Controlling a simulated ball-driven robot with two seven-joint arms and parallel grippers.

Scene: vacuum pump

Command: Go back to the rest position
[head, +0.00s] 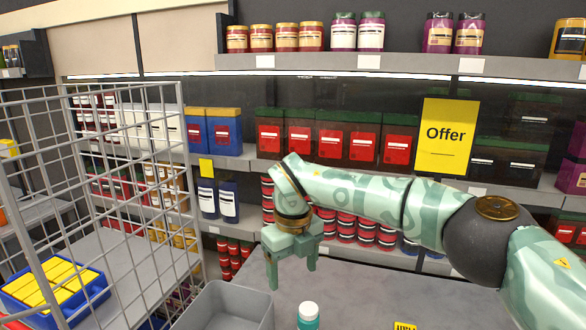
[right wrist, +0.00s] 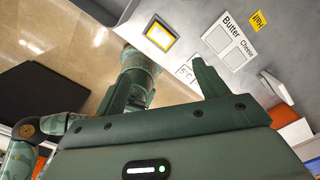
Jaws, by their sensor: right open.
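My right gripper (head: 291,276) hangs from the light green arm that comes in from the right in the head view. Its fingers point down, apart and empty, above the grey counter (head: 345,290). In the right wrist view its two dark green fingers (right wrist: 168,85) also stand apart with nothing between them. My left gripper does not show in either view.
A grey bin (head: 227,308) and a teal bottle with a white cap (head: 308,318) stand below the right gripper. A wire rack (head: 150,190) is at left, near a blue crate (head: 88,306) of yellow packs. Stocked shelves (head: 400,65) are behind.

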